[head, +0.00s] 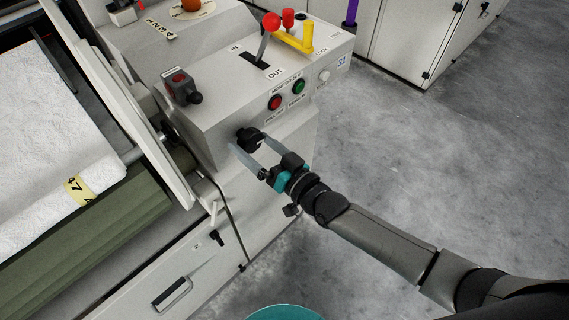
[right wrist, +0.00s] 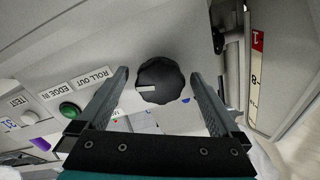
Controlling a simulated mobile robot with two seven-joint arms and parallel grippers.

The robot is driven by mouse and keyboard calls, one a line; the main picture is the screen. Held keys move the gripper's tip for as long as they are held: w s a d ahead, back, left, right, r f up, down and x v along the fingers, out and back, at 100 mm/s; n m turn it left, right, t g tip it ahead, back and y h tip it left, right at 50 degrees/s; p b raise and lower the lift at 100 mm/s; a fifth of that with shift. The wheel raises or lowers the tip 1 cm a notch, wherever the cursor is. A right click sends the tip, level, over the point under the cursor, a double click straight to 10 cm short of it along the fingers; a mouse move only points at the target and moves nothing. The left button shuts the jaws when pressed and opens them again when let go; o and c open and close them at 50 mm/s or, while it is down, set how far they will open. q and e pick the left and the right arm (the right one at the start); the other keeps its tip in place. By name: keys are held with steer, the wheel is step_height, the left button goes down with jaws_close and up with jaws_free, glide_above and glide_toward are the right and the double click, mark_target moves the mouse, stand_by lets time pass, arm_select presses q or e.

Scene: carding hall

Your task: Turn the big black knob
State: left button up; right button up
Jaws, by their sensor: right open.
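The big black knob (head: 249,139) sits on the front face of the grey control box, below and left of the red and green buttons. In the right wrist view the knob (right wrist: 161,81) shows a lobed rim and a white pointer line toward the left. My right gripper (head: 250,146) is open, with one finger on each side of the knob. In the right wrist view the gripper (right wrist: 160,90) shows gaps between both fingers and the knob; I cannot tell the depth of the fingertips exactly. My left gripper is not in view.
A red button (head: 275,102) and a green button (head: 299,87) are near the knob. A white roll (head: 50,150) lies at left. The floor at right is clear.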

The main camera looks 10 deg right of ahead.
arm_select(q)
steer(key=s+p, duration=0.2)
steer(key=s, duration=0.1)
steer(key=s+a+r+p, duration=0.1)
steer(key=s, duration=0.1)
arm_select(e)
steer(key=v, duration=1.4)
steer(key=shift+r, duration=0.1)
steer(key=shift+r, duration=0.1)
